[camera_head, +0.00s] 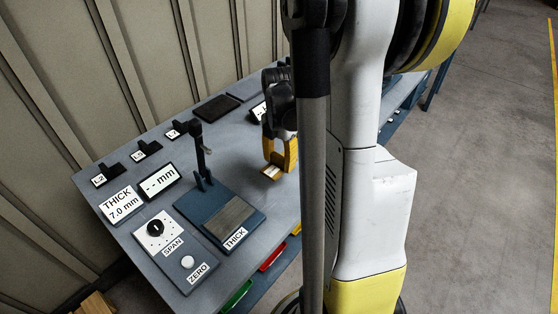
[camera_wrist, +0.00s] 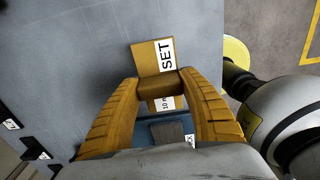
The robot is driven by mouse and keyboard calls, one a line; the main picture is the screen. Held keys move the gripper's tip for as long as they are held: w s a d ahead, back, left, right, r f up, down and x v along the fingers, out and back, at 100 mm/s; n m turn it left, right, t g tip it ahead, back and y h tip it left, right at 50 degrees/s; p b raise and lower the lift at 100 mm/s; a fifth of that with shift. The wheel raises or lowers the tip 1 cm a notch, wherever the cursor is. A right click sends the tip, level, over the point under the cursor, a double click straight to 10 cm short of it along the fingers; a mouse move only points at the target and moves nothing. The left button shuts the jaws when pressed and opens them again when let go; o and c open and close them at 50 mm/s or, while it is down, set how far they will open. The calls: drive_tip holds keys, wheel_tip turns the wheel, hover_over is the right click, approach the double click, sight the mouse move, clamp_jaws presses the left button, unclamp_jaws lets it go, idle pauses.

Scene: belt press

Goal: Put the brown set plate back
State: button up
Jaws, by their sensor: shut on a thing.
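The brown set plate (camera_wrist: 145,60) shows in the wrist view with a white label reading SET and part of "10 m". My gripper (camera_wrist: 165,84) is shut on the plate's raised brown grip, with one yellow finger on each side. In the head view the plate (camera_head: 269,175) is below my yellow gripper fingers (camera_head: 280,158), over the grey bench, right of the blue THICK gauge. I cannot tell whether it touches the bench top. My arm hides part of the bench there.
The THICK gauge (camera_head: 206,203) has an upright black post. Left of it are the SPAN and ZERO panel (camera_head: 160,232), the mm display (camera_head: 160,181) and a "THICK 7.0 mm" sign (camera_head: 119,205). Dark pads (camera_head: 217,107) and small labelled holders (camera_head: 146,149) line the back.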

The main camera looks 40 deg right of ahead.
sight(279, 182)
drive_tip(key=shift+w, duration=0.15)
drive_tip(key=shift+a, duration=0.1)
drive_tip(key=shift+f, duration=0.1)
drive_tip(key=shift+f+b, duration=2.35)
drive_tip(key=shift+f, duration=0.5)
drive_tip(key=shift+f+b, duration=0.55)
drive_tip(key=shift+f, duration=0.1)
drive_tip(key=o, duration=1.4)
drive_tip(key=shift+o, duration=0.2)
